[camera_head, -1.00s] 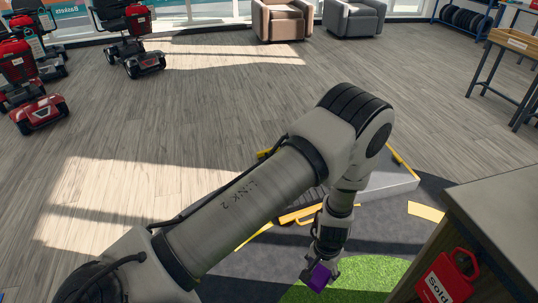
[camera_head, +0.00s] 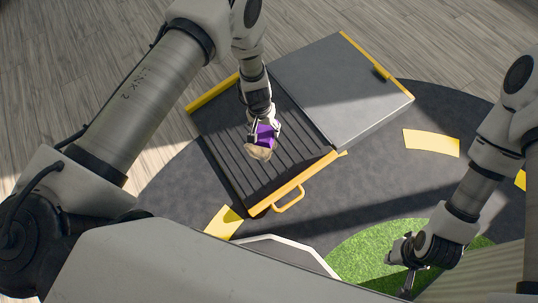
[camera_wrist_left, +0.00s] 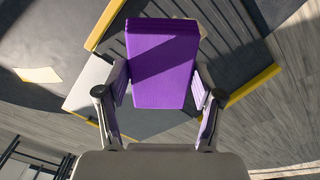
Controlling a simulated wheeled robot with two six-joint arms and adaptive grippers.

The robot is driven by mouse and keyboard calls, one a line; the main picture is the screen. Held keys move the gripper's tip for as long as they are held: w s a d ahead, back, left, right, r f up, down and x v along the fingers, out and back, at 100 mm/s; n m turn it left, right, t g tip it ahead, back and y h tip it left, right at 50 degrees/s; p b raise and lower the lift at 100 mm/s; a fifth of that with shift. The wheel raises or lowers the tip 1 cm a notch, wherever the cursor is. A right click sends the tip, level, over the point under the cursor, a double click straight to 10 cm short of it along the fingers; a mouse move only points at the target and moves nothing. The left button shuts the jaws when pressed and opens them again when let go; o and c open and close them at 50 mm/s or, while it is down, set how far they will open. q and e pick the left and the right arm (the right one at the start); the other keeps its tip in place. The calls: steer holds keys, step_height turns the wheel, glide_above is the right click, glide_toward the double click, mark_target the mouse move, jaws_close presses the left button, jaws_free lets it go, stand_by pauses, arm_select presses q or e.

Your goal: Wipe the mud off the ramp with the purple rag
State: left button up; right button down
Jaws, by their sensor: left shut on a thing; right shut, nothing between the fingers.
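The dark ribbed ramp (camera_head: 225,125) has yellow side edges and lies on the floor in the head view, joined to a flat grey platform (camera_head: 335,85). A tan mud patch (camera_head: 259,153) is on its ribbed slope. My left gripper (camera_head: 263,130) is shut on the purple rag (camera_head: 265,138), directly over the slope at the mud's upper edge. I cannot tell whether rag and mud touch. The rag (camera_wrist_left: 162,65) fills the middle of the left wrist view and hides what lies behind it. My right gripper (camera_head: 408,280) is shut and empty at the lower right, over green turf.
A yellow handle (camera_head: 290,201) sticks out from the ramp's near edge. A dark round mat (camera_head: 420,180) with yellow strips lies under the ramp. A green turf patch (camera_head: 370,255) is at the lower right. Wooden floor (camera_head: 430,40) is clear behind.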

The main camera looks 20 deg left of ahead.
arm_select(q)
steer(key=t+b, duration=0.1)
steer(key=b, duration=1.6)
glide_toward(274, 156)
steer(key=shift+n+h, duration=0.3)
step_height(274, 156, down, 4)
steer(key=b, duration=0.7)
steer(key=shift+w+d+f, duration=0.15)
steer(key=shift+w+d, duration=0.05)
steer(key=shift+w+d+f+b, duration=0.1)
steer(key=shift+w+f+b, duration=0.05)
steer(key=shift+f+b, duration=1.05)
steer(key=shift+w+r, duration=0.1)
steer(key=shift+r, duration=0.05)
